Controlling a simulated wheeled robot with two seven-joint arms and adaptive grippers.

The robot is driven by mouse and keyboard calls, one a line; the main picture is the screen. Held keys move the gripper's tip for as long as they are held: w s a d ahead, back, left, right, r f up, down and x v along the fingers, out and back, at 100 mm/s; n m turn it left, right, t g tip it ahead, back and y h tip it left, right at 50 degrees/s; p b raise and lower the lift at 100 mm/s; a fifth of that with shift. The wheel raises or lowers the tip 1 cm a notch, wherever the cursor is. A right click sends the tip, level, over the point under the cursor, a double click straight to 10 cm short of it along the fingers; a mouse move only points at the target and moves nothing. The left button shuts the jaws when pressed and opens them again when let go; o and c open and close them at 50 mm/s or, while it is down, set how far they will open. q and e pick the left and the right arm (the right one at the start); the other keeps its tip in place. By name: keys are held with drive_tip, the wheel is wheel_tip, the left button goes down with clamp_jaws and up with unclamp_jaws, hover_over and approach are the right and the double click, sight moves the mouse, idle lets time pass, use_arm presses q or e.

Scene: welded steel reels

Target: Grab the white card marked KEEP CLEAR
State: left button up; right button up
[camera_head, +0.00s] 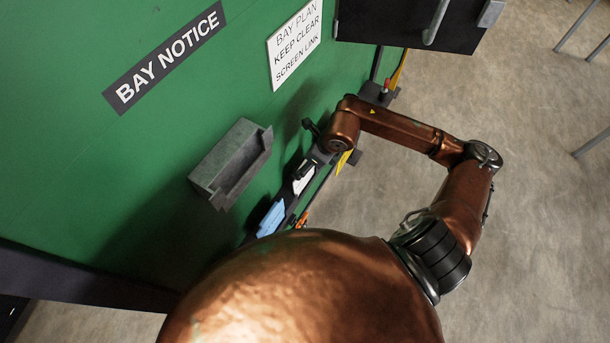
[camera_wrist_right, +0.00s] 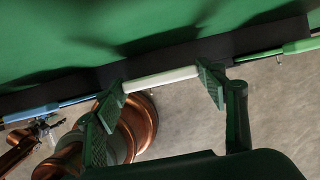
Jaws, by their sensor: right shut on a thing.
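KEEP CLEAR is readable on a white notice (camera_head: 295,45) on the board. A small dark gripper (camera_wrist_right: 43,129), apparently my left, shows at the left of the wrist view; its jaws are too small to read.
A grey metal tray (camera_head: 235,165) juts from the board. A dark box (camera_head: 415,20) is at top right.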

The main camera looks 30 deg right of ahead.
drive_tip(key=c, duration=0.8)
use_arm(q)
drive_tip(key=shift+w+d, duration=0.15)
drive_tip(key=shift+w, duration=1)
use_arm(e)
drive_tip(key=shift+o, duration=0.2)
use_arm(q)
drive_tip(key=shift+s, duration=0.2)
use_arm(e)
drive_tip(key=shift+r, duration=0.1)
